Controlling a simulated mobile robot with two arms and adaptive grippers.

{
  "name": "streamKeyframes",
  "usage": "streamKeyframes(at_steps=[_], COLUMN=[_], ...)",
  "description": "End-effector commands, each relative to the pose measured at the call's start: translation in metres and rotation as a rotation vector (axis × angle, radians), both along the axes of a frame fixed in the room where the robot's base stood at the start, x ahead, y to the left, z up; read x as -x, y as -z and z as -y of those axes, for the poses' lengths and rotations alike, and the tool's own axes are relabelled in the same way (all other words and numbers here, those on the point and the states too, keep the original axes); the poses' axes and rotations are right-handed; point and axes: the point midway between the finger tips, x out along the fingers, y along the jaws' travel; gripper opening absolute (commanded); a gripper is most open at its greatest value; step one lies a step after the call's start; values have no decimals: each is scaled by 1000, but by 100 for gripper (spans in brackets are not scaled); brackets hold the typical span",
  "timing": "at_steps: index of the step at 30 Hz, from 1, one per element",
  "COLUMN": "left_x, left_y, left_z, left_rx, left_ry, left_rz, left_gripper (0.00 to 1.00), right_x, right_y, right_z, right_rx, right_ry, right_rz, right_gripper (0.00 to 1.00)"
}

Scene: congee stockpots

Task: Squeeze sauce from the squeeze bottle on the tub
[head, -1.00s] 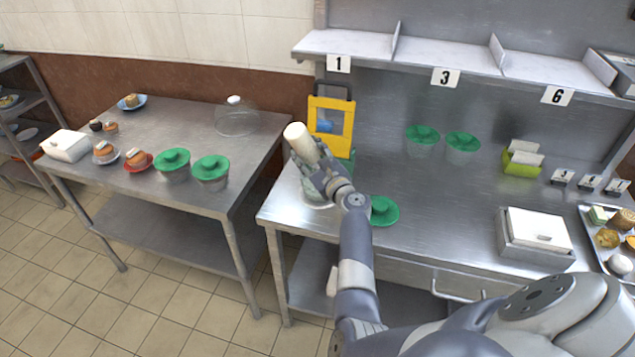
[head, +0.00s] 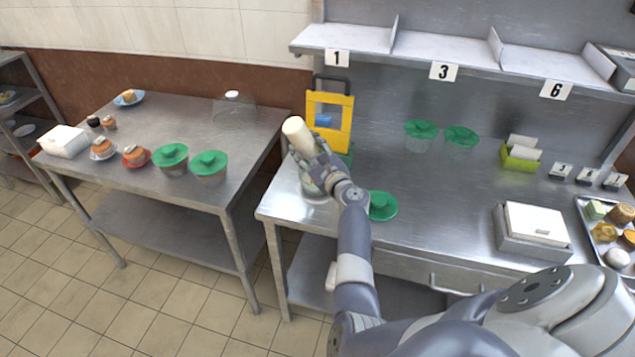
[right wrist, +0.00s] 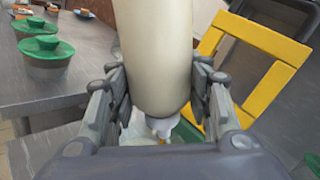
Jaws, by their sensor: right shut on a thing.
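My right gripper (head: 318,168) is shut on a cream-white squeeze bottle (head: 299,135), which is tilted with its base up and its nozzle down. In the right wrist view the bottle (right wrist: 153,55) sits between the two fingers (right wrist: 158,100), and its pale nozzle (right wrist: 161,126) points down. An open tub (head: 312,187) stands on the counter below the hand, mostly hidden by it. A green lid (head: 382,205) lies on the counter just right of the tub. Whether sauce is coming out cannot be seen. My left gripper is not in view.
A yellow-framed stand (head: 330,118) is close behind the bottle. Two green-lidded tubs (head: 421,135) stand farther back on the counter (head: 440,210). The left table (head: 225,125) holds two more lidded tubs (head: 209,168), pastries and a glass dome. Numbered shelves (head: 440,47) run above the counter.

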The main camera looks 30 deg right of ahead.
Motion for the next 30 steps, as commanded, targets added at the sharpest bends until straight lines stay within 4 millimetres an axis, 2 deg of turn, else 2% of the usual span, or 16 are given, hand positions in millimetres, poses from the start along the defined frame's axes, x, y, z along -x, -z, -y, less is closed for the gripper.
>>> streamKeyframes(at_steps=[1,2,3,17,27,30], left_x=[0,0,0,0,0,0], left_y=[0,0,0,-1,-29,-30], left_z=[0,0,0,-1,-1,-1], left_rx=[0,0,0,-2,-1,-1], left_ry=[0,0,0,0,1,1], left_rz=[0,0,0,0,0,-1], left_gripper=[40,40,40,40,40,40], right_x=[0,0,0,0,0,0], right_y=[-1,-1,-1,-2,-31,-33], right_z=[0,0,0,0,0,0], right_rx=[0,0,0,0,1,1], right_ry=[0,0,0,0,0,0], right_rz=[2,2,2,2,1,1], right_gripper=[21,39,34,34,34,34])
